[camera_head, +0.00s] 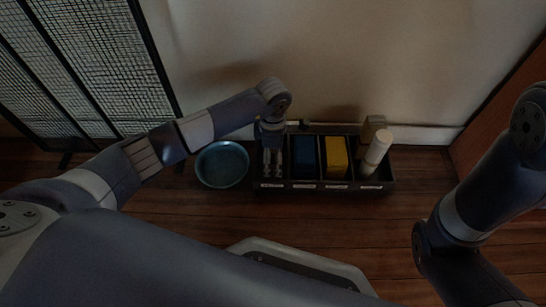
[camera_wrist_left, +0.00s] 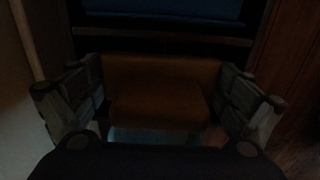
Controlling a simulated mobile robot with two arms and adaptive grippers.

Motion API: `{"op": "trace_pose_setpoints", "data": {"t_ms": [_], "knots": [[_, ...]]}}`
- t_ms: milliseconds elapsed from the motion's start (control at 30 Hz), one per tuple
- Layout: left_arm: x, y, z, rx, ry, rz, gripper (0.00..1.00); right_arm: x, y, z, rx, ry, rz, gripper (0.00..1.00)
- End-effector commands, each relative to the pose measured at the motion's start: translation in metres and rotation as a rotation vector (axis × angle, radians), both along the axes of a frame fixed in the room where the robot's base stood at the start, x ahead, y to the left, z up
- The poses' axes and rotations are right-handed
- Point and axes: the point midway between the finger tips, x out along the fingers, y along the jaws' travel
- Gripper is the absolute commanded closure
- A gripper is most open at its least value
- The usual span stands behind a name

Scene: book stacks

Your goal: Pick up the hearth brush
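My left gripper (camera_head: 272,165) reaches down over the leftmost compartment of a dark divided tray. In the left wrist view its two fingers (camera_wrist_left: 160,105) are spread wide. An orange-brown block-shaped thing (camera_wrist_left: 160,88) lies between them, possibly the hearth brush. I see no clear grip on it, and contact is hard to judge in the dark. In the head view the gripper hides most of this compartment. My right arm shows at the right, but its gripper is out of view.
The dark tray (camera_head: 325,185) also holds a dark blue thing (camera_head: 304,158), a yellow block (camera_head: 337,156) and a pale cylinder (camera_head: 377,150). A teal bowl (camera_head: 222,165) sits just left of it. A mesh screen (camera_head: 95,60) stands at the left. The wall is close behind.

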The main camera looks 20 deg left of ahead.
Motion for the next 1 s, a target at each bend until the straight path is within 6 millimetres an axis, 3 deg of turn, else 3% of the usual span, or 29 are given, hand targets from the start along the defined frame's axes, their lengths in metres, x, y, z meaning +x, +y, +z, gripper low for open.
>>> {"op": "trace_pose_setpoints", "data": {"t_ms": [467, 667, 1000], "knots": [[0.000, 0.000, 0.008, 0.001, 0.000, 0.000, 0.33, 0.000, 0.000, 0.007, 0.000, 0.001, 0.000, 0.64], [0.000, 0.000, 0.033, 0.000, -0.001, 0.001, 0.33, 0.000, 0.000, 0.026, 0.000, 0.001, -0.001, 0.64], [0.001, 0.000, 0.091, 0.001, -0.003, 0.000, 0.33, 0.001, 0.000, 0.067, 0.000, 0.001, -0.001, 0.64]]}}
